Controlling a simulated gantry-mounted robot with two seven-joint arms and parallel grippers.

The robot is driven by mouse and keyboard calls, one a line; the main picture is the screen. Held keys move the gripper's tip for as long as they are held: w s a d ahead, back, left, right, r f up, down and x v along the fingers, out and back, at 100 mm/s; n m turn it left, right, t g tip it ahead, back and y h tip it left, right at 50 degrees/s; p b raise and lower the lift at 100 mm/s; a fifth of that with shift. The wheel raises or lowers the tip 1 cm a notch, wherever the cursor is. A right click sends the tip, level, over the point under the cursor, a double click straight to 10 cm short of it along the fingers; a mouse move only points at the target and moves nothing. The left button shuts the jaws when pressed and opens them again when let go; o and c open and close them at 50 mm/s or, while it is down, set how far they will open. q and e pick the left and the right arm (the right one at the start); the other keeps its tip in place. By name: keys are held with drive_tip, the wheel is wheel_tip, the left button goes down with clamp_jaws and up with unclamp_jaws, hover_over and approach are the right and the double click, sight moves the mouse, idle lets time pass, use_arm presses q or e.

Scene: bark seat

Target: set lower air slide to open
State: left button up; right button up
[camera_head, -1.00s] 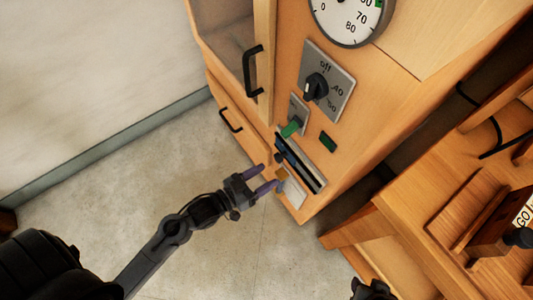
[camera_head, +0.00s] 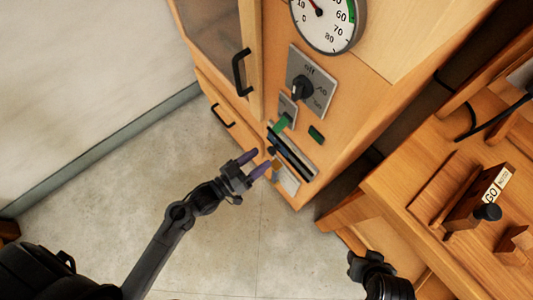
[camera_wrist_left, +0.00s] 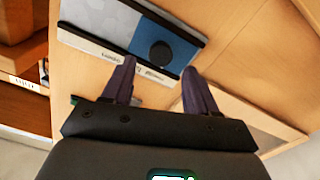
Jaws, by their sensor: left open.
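The lower air slide is a flat panel between two dark rails, low on the wooden cabinet front (camera_head: 293,153). In the left wrist view its blue plate (camera_wrist_left: 178,42) carries a round black knob (camera_wrist_left: 161,54), toward the right end of the grey strip (camera_wrist_left: 100,20). A printed label, partly covered by a finger, runs along the lower rail. My left gripper (camera_head: 257,164) is open and empty in front of the slide. In the left wrist view its fingertips (camera_wrist_left: 159,68) are spread, with the knob seen between and just beyond them; contact cannot be told. My right gripper (camera_head: 368,266) shows at the bottom, its jaws unclear.
Black handles (camera_head: 241,72) mark the door and drawer on the left. A wooden bench (camera_head: 440,200) stands right. The floor at left is clear.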

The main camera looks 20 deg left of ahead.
sight(269, 152)
use_arm(q)
drive_tip(key=shift+b+x, duration=0.6)
drive_tip(key=shift+x, duration=1.35)
clamp_jaws()
